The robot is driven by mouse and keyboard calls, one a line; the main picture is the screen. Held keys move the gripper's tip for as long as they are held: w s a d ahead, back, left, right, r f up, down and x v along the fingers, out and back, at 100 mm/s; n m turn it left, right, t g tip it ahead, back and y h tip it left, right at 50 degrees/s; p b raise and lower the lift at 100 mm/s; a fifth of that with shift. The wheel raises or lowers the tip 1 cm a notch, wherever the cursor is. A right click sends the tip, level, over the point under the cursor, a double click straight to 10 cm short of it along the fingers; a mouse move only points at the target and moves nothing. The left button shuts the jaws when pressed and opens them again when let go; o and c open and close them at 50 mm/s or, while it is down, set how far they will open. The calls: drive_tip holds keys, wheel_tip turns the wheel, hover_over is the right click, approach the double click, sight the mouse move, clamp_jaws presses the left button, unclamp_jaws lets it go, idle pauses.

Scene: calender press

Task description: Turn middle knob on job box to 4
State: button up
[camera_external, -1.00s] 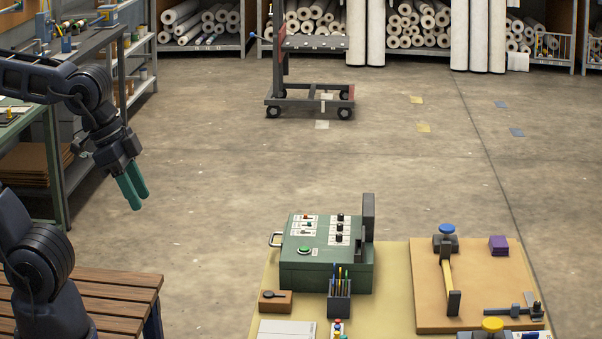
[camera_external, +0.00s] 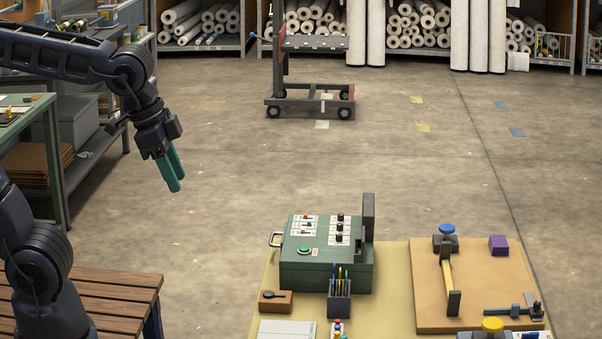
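The job box (camera_external: 325,275) is a green control box on the yellowish table. Its sloped top carries three black knobs in a column on the right. The middle knob (camera_external: 339,228) sits between the other two; its setting is too small to read. A green button (camera_external: 304,250) and small switches are on the left of the panel. My gripper (camera_external: 175,189) has teal fingers pointing down. It hangs in the air left of the box and higher, apart from it. The fingers overlap in this view, with no gap clearly visible and nothing seen between them.
A pen holder (camera_external: 339,300) stands in front of the box, and a dark upright plate (camera_external: 368,216) rises at its right. A board with tools (camera_external: 420,290) lies to the right. A wooden bench (camera_external: 100,295) is at lower left. The floor between gripper and box looks clear.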

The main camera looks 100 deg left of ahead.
drive_tip(key=w+a+n+g, duration=0.1)
drive_tip(key=w+a+g, duration=0.1)
drive_tip(key=w+a, duration=0.9)
drive_tip(key=n+g, duration=0.2)
drive_tip(key=n, duration=0.1)
hover_over(340, 226)
wheel_tip(340, 226, down, 21)
drive_tip(key=shift+h, duration=0.4)
drive_tip(key=f, duration=1)
drive_tip(key=shift+a+f, duration=0.15)
drive_tip(key=shift+a, duration=0.25)
clamp_jaws()
